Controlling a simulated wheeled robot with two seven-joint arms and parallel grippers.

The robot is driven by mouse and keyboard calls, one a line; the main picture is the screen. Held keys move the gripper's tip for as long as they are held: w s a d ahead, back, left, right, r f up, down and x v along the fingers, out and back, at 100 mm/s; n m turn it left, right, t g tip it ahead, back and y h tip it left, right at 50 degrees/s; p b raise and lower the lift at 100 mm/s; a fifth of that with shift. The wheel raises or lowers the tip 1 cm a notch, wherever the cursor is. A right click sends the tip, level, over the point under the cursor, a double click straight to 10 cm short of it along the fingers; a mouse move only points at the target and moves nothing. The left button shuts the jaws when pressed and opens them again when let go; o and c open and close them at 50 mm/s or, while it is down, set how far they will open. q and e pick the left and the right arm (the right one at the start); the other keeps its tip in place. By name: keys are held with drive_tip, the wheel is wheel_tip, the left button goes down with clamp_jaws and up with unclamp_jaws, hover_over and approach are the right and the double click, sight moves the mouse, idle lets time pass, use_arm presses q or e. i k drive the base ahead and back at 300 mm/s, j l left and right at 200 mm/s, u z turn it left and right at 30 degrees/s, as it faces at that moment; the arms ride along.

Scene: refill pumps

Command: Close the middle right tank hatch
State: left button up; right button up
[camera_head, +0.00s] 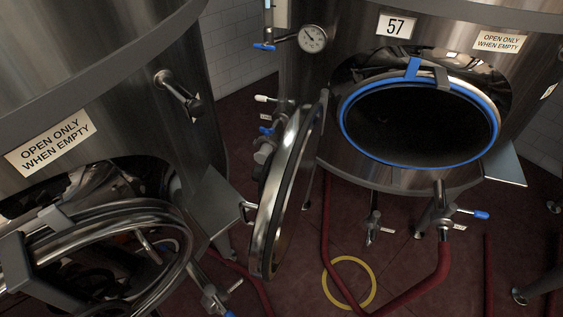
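The tank marked 57 (395,60) stands at the right with an oval hatch opening (415,125) in its lower front, rimmed by a blue gasket. The inside is dark. Its steel hatch door (270,235) is swung wide open to the left of the opening and shows nearly edge-on, apart from the gasket. Neither of my grippers shows in the head view.
Another steel tank (110,100) fills the left, with an oval hatch (140,215) low on it. A gauge (312,39) is on the right tank. Valves with blue handles (481,215) and red hoses (440,265) lie below the opening. A yellow ring (371,286) marks the red floor.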

sight(279, 208)
drive_tip(key=k+z, duration=0.35)
drive_tip(key=k+l+z, duration=0.15)
drive_tip(key=z, duration=0.2)
drive_tip(key=k+j+z, duration=0.1)
drive_tip(key=j, duration=0.3)
drive_tip(key=k+j+z, duration=0.1)
drive_tip(key=j, duration=0.35)
drive_tip(key=k+j, duration=0.1)
drive_tip(key=j, duration=0.3)
drive_tip(key=k+j+z, duration=0.15)
drive_tip(key=j, duration=0.25)
drive_tip(key=k+j+z, duration=0.1)
drive_tip(key=j, duration=0.3)
